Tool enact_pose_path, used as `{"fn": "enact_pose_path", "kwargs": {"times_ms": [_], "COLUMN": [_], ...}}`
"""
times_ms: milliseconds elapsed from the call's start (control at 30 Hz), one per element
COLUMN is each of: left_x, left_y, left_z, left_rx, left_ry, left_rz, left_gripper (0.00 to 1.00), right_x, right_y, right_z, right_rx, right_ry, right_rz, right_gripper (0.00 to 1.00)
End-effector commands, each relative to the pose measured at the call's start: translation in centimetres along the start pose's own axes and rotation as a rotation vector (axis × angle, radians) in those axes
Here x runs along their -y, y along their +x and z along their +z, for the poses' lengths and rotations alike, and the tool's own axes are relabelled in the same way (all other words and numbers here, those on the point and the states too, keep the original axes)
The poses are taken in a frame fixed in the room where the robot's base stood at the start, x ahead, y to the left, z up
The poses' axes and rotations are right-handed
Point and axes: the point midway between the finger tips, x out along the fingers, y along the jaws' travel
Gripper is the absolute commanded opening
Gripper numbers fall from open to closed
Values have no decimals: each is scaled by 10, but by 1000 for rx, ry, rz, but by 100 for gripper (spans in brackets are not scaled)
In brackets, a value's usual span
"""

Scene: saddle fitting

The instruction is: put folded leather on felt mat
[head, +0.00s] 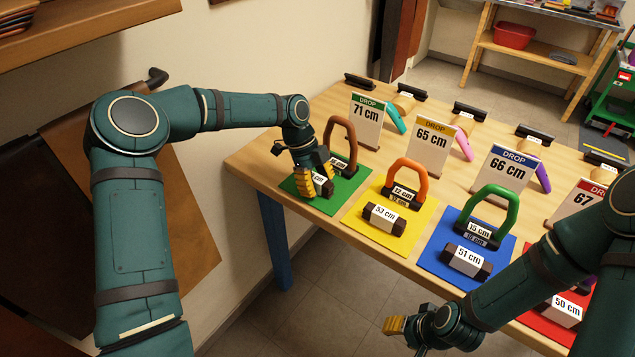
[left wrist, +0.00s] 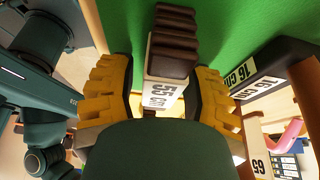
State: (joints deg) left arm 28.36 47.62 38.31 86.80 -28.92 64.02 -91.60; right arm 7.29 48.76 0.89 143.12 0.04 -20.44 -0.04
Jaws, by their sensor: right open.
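A dark brown folded leather (head: 326,187) with a white band lies at the green felt mat (head: 345,199). In the left wrist view the folded leather (left wrist: 173,45) shows its band, marked 55 cm, between my left gripper's yellow fingers. My left gripper (head: 310,180) is low over the green mat; in its wrist view (left wrist: 160,95) the fingers stand apart around the leather, with a gap at the left finger. Whether the leather bears fully on the mat is partly hidden. My right gripper (head: 398,328) is open and empty, in front of the table.
A brown handle on a 16 cm block (head: 341,140) stands right behind the leather. Yellow (head: 367,228), blue (head: 437,262) and red mats follow to the right, each with a banded leather and a coloured handle. DROP signs (head: 366,122) stand behind.

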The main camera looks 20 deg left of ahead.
Motion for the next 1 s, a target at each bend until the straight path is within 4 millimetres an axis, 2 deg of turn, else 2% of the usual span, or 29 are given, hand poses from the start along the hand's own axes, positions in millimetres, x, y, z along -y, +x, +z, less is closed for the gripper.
{"fn": "enact_pose_path", "kwargs": {"times_ms": [133,233,700,833,1000], "left_x": [0,0,1,0,0], "left_y": [-3,-12,-102,-116,-123], "left_z": [-1,-1,-1,-1,-1], "left_rx": [0,1,1,0,0], "left_ry": [0,0,-1,-1,0], "left_rz": [-1,-2,-3,-2,0], "left_gripper": [50,50,50,50,50], "right_x": [0,1,8,9,10], "right_y": [-1,-4,-23,-25,-26], "right_z": [0,0,2,2,3], "right_rx": [0,1,11,13,14], "right_ry": [0,0,2,2,2], "right_rz": [0,0,-1,-1,-1], "right_gripper": [47,47,47,47,47]}}
